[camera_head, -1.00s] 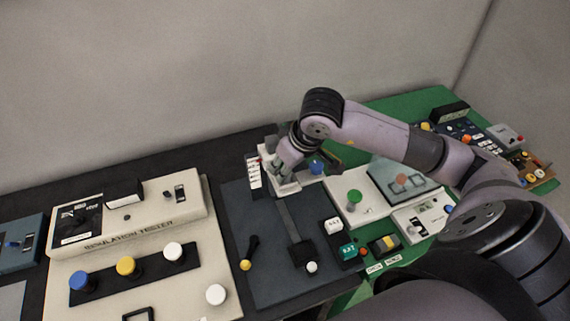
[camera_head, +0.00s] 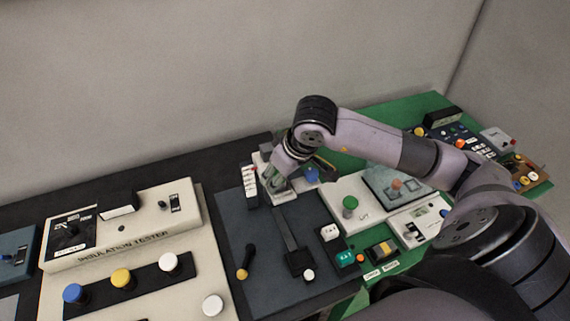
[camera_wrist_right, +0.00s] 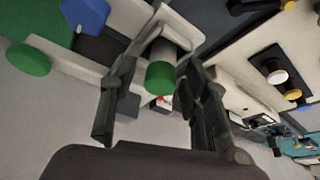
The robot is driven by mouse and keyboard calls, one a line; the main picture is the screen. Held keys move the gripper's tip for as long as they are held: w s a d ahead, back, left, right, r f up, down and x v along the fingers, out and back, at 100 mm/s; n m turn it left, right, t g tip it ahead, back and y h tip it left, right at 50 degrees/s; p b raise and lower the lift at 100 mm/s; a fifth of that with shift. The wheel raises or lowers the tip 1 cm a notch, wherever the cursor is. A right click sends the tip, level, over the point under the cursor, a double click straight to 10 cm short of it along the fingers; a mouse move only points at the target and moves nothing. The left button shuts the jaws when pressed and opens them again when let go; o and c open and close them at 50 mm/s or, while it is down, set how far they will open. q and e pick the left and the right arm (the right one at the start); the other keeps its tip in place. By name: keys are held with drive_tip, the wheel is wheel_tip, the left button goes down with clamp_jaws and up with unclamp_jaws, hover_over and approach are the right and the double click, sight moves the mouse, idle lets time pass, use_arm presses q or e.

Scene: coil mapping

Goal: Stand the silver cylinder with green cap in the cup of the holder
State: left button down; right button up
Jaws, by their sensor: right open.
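The silver cylinder with green cap shows in the right wrist view, its green cap (camera_wrist_right: 160,76) facing the camera and its silver body (camera_wrist_right: 164,48) behind. It lies between the two fingers of my right gripper (camera_wrist_right: 150,115), which is open, with a gap on each side. The cylinder's far end meets a pale block (camera_wrist_right: 182,22), which looks like the holder; I cannot tell how it sits in the cup. In the head view my right gripper (camera_head: 275,183) is over the white holder (camera_head: 283,197) and largely hides the cylinder. My left gripper is not in view.
A blue knob (camera_head: 312,174) and a white box with a green knob (camera_head: 350,203) stand close on the right. A white strip with red marks (camera_head: 249,186) is close on the left. The beige insulation tester (camera_head: 120,235) is farther left. A dark panel (camera_head: 265,235) lies in front.

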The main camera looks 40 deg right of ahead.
drive_tip(key=b+v, duration=0.2)
drive_tip(key=v, duration=1)
drive_tip(key=shift+r, duration=0.1)
